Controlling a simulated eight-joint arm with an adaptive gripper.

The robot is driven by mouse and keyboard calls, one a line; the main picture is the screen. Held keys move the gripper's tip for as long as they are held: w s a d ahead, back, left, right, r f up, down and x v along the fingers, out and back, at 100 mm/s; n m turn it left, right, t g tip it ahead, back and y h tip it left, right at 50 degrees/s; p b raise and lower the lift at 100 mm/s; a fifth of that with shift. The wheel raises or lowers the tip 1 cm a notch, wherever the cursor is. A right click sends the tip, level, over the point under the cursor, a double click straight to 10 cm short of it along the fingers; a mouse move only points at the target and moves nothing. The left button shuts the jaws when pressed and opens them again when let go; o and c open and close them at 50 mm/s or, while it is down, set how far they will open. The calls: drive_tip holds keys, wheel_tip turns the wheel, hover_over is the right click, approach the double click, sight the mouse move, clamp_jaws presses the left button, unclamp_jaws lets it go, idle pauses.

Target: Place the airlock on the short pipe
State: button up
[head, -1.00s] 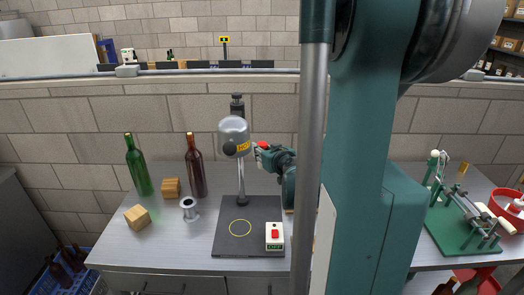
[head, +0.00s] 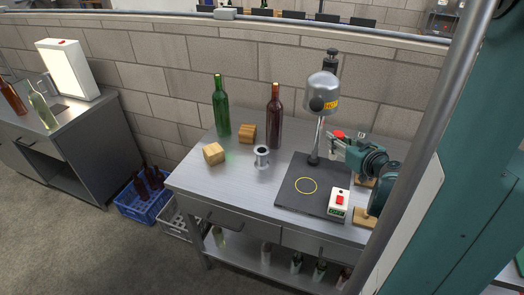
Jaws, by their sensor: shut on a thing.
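The short pipe (head: 262,157) is a small silver flanged piece standing upright on the steel bench, left of the bench press. My gripper (head: 339,143) is above the bench, just right of the press column and well to the right of the short pipe. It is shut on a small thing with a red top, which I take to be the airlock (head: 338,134). Its lower part is hidden by the fingers or too small to make out.
A green bottle (head: 221,108), a brown bottle (head: 274,118) and wooden blocks (head: 214,154) surround the pipe. The bench front left is clear.

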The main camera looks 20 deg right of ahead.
drive_tip(key=s+a+r+n+y+p, duration=0.1)
drive_tip(key=a+r+n+y+p, duration=0.1)
drive_tip(key=a, duration=0.6)
drive_tip(key=s+a+r+n+g+y+p, duration=0.1)
drive_tip(key=a+r+n+y, duration=0.3)
drive_tip(key=a, duration=0.5)
drive_tip(key=y, duration=0.2)
drive_tip(key=shift+s+r+n+g+y+p, duration=0.3)
drive_tip(key=shift+s+r+n+p, duration=0.05)
drive_tip(key=shift+s+n, duration=0.05)
drive_tip(key=shift+w, duration=0.1)
drive_tip(key=w+a+b, duration=0.1)
drive_tip(key=w+a, duration=0.3)
drive_tip(key=w, duration=0.3)
drive_tip(key=w+a, duration=0.3)
drive_tip(key=w, duration=0.5)
drive_tip(key=shift+a+b, duration=0.35)
drive_tip(key=shift+a, duration=0.05)
drive_tip(key=shift+w+a+f+b, duration=0.1)
drive_tip(key=shift+w+f+b, duration=0.1)
drive_tip(key=shift+f, duration=0.4)
drive_tip(key=shift+w+a+f+b, duration=0.1)
drive_tip(key=shift+f+b, duration=0.15)
drive_tip(key=shift+f, duration=0.35)
drive_tip(key=shift+w+f+b, duration=0.1)
drive_tip(key=shift+f+b, duration=0.1)
drive_tip(key=shift+f, duration=0.4)
drive_tip(key=shift+f, duration=0.15)
